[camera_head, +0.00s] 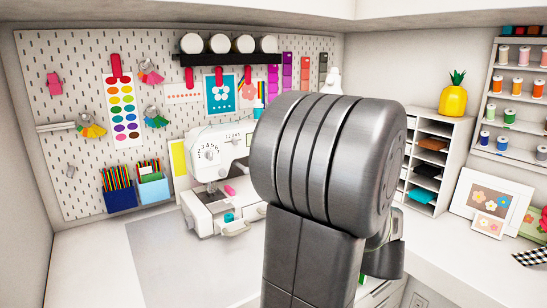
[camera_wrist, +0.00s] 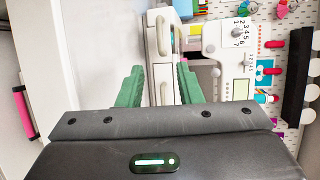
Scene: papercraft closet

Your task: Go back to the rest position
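My gripper (camera_wrist: 160,84) shows in the wrist view with its two green fingers spread apart. Nothing is visibly held between them; the white sewing machine (camera_wrist: 162,50) shows beyond, in the gap. In the head view my grey arm fills the middle and hides most of the gripper. The sewing machine (camera_head: 206,203) stands on the counter to the left of my arm, partly covered by it.
A pegboard (camera_head: 75,110) with hanging craft items covers the back wall. A paper organizer (camera_head: 455,135) with a yellow pineapple (camera_head: 453,98) on top and a spool rack (camera_head: 515,105) stand at right. The grey mat (camera_head: 165,255) at front left is clear.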

